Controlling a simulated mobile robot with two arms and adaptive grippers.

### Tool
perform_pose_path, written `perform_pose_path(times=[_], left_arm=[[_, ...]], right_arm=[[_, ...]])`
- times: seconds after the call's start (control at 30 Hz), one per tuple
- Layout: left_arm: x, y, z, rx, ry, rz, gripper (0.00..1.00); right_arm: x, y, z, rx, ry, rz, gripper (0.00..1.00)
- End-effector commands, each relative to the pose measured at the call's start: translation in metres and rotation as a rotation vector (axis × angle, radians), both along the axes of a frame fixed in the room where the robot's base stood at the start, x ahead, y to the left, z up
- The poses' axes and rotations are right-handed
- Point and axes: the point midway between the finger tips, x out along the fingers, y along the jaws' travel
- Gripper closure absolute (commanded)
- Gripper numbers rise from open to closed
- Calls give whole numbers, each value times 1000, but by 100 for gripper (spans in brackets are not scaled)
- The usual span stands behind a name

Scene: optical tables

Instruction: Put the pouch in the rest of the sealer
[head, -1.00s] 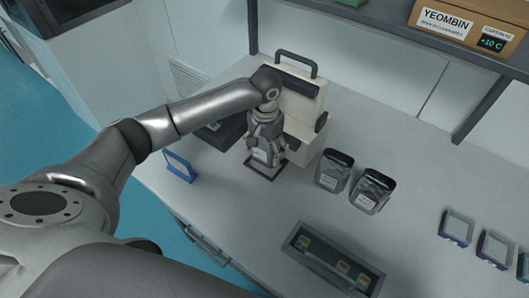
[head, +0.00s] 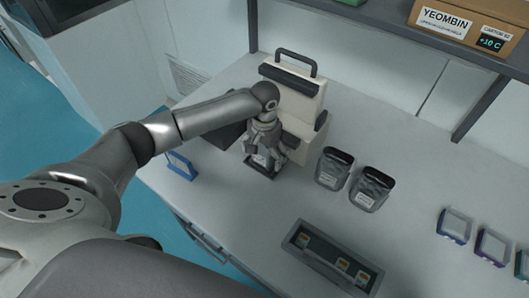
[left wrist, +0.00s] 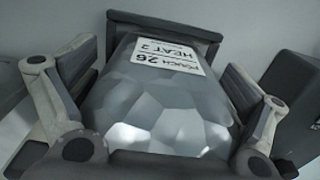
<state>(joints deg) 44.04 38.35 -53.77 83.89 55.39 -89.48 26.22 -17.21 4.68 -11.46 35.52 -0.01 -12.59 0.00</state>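The pouch is grey and see-through with a white label (left wrist: 165,60) and fills the middle of the left wrist view (left wrist: 160,105). It appears to lie within a dark frame, the rest (left wrist: 165,20), in front of the sealer. The sealer (head: 293,97) is a cream machine with a dark top handle. In the head view my left gripper (head: 263,158) is low over the rest and hides most of the pouch. Its fingers stand on both sides of the pouch, spread, with narrow gaps in the left wrist view. My right gripper is out of view.
A dark tray (head: 300,232) with small labelled items is at the front. A blue frame (head: 181,166) is left of my gripper. Small coloured frames (head: 454,226) stand far right. A shelf is overhead.

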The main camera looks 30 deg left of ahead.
Motion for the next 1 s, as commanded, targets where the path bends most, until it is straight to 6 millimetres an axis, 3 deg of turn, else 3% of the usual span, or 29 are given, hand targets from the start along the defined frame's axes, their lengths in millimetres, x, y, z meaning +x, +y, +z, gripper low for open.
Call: perform_pose_path(times=[0.37, 0.8, 1.0], left_arm=[[1, 0, 7, 1, -1, -1, 4], [1, 0, 92, 0, -3, 0, 4], [1, -1, 117, -1, -1, 0, 4]], right_arm=[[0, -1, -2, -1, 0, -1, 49], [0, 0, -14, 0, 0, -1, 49], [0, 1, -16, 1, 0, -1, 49]])
